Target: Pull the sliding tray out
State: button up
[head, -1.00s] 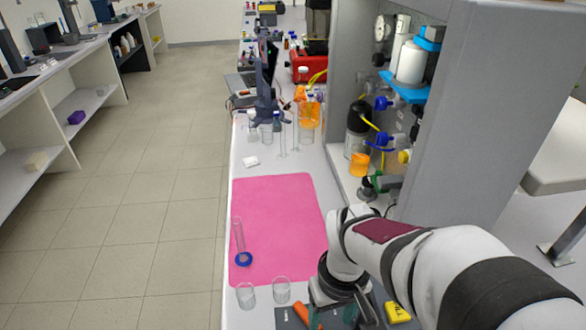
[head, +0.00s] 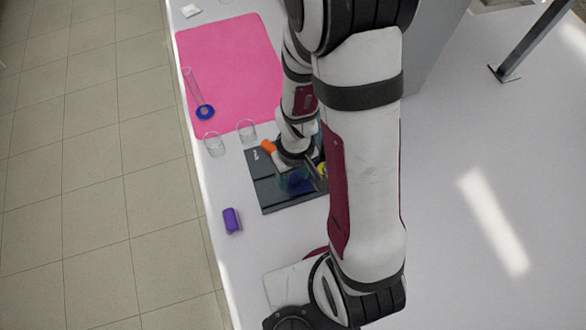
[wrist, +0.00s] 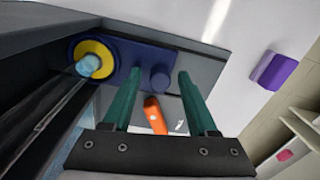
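A dark blue flat piece (wrist: 135,58) with a short round knob shows in the wrist view, over a dark grey plate (wrist: 205,72). I take the blue piece to be the sliding tray, but cannot confirm it. My gripper (wrist: 159,73) is open, its two green fingers apart. The knob lies between the fingertips in the picture; I cannot tell whether they touch it. A yellow ring (wrist: 106,55) with a light blue centre sits at the piece's left end. In the head view the grey plate (head: 268,188) lies on the bench, partly hidden by my arm.
An orange object (wrist: 154,116) shows between the fingers, also in the head view (head: 268,146). A purple block (head: 232,220) lies in front.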

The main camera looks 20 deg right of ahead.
grip_shut()
dwell(1.2)
